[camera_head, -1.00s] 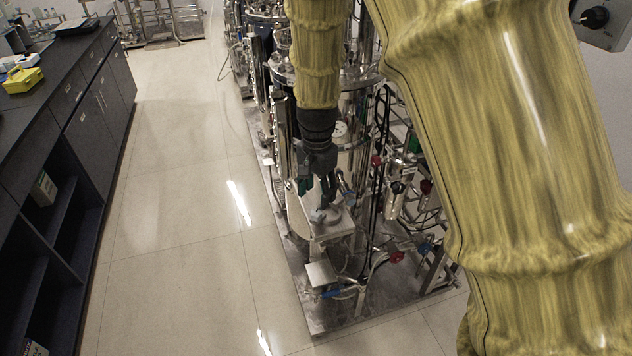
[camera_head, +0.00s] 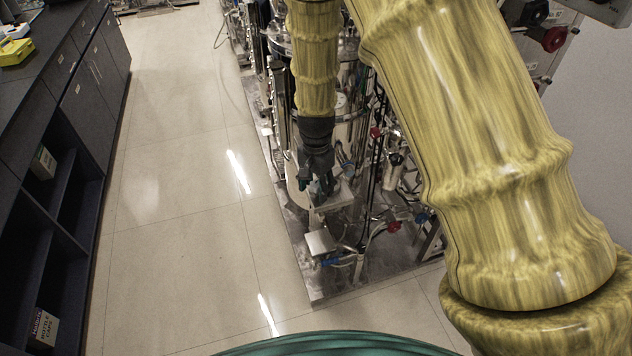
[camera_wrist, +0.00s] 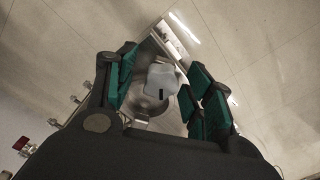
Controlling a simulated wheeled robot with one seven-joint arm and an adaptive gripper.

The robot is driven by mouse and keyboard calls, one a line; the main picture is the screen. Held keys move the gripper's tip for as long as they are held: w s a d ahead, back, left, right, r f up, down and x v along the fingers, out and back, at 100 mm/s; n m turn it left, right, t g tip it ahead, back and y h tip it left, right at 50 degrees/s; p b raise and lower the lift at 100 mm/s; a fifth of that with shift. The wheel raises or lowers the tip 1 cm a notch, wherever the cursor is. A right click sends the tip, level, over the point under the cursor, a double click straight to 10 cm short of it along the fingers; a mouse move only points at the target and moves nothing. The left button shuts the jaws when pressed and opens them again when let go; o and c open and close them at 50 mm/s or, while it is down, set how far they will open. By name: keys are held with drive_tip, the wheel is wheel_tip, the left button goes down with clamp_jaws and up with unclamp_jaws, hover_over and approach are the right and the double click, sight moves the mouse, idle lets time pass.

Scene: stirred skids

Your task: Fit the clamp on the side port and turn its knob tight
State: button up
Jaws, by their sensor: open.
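My gripper (camera_head: 322,190) points down over a small pale shelf (camera_head: 341,193) on the near side of the steel skid. In the wrist view, its green-padded fingers (camera_wrist: 163,68) are spread apart. A pale grey piece with a dark slot (camera_wrist: 163,78) shows between them, over a round steel surface (camera_wrist: 143,105). It may be the clamp or its knob; I cannot tell which. I cannot tell whether the fingers touch it. In the head view the gripper hides most of that spot. I cannot make out the side port for certain.
Steel vessels (camera_head: 352,125) and piping stand close beside and behind the gripper. Red-handled valves (camera_head: 393,226) are to the right. A metal box (camera_head: 320,242) is on the skid's front corner. A dark bench (camera_head: 82,100) lines the left. The pale floor between (camera_head: 180,200) is clear.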

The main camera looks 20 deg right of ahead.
clamp_jaws()
drive_tip(key=shift+r+p, duration=0.65)
drive_tip(key=shift+p, duration=0.05)
idle(0.6)
drive_tip(key=shift+r+p, duration=1.65)
drive_tip(key=shift+r, duration=0.3)
